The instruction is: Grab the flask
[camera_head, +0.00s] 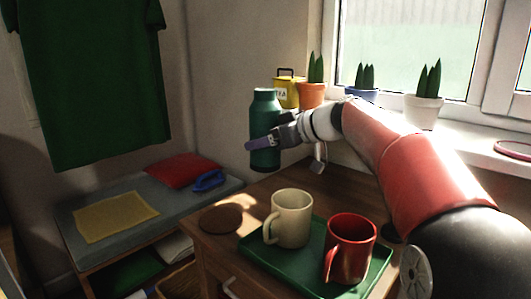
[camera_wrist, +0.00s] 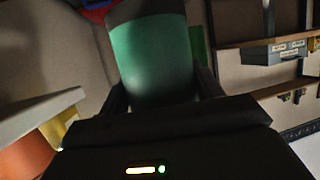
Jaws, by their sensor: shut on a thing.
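My gripper (camera_head: 262,143) reaches in from the right and is shut around the flask's lower half. In the wrist view the flask (camera_wrist: 152,58) fills the space between the two dark fingers (camera_wrist: 163,95).
A green tray (camera_head: 262,252) with a cream mug (camera_head: 291,218) and a red mug (camera_head: 350,249) sits in front of my arm. A brown coaster (camera_head: 220,219) lies left of it. Potted plants and a yellow tin (camera_head: 287,92) line the sill behind.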

